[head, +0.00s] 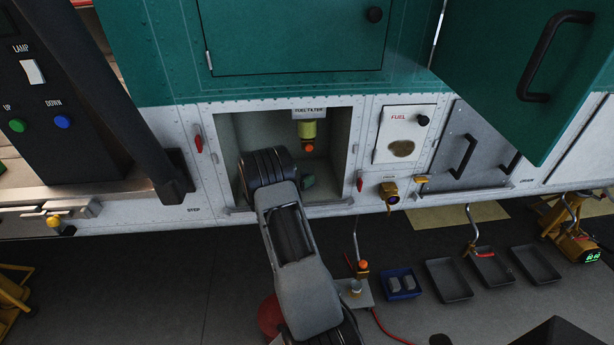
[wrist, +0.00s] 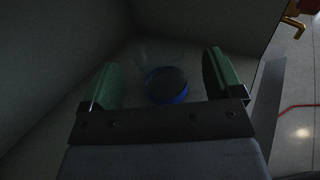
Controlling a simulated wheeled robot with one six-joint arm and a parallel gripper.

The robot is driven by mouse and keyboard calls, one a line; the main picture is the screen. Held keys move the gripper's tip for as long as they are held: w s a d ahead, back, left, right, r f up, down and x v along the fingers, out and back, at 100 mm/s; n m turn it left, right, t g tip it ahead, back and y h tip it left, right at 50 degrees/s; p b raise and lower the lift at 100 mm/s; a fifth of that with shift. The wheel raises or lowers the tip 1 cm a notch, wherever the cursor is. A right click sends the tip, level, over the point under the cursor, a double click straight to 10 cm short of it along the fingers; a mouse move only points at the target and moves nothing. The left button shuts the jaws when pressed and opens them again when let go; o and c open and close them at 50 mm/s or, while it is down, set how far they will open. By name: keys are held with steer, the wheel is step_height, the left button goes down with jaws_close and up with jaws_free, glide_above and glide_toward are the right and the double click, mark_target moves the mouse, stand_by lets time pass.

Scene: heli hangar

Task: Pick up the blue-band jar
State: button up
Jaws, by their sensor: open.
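The blue-band jar (wrist: 167,92) shows in the wrist view as a dim, round, clear jar with a blue ring. It sits inside a recess and lies between my gripper's two green fingers. My gripper (wrist: 160,72) is open, with a finger on each side of the jar; I cannot tell if either touches it. In the head view my gripper (head: 306,181) is inside the open fuel filter bay (head: 235,135), with one green finger showing. The jar is hidden there behind my arm.
A yellow-green filter bowl with an orange knob (head: 308,147) hangs in the bay above my gripper. The bay's walls are close on both sides. Below stand a blue bin (head: 402,284) and several grey trays (head: 448,280). A red hose (head: 392,328) lies on the floor.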

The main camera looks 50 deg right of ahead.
mark_target(301, 173)
steer(key=shift+s+d+f, duration=0.1)
steer(key=shift+s+d, duration=0.1)
steer(key=shift+d, duration=1.45)
steer(key=shift+c, duration=0.3)
steer(key=c, duration=1.1)
steer(key=shift+a, duration=0.1)
steer(key=shift+s+a+r, duration=0.1)
steer(key=shift+s+r, duration=0.05)
steer(key=shift+r, duration=0.35)
step_height(301, 173, up, 6)
steer(key=shift+s+a+b, duration=0.45)
steer(key=shift+s+a, duration=1.65)
steer(key=shift+s, duration=0.35)
steer(key=shift+s+a+b, duration=0.5)
steer(key=shift+s+a, duration=1.55)
steer(key=shift+s, duration=0.45)
steer(key=shift+s+a+b, duration=0.45)
steer(key=shift+s+a, duration=1.65)
steer(key=shift+s, duration=0.35)
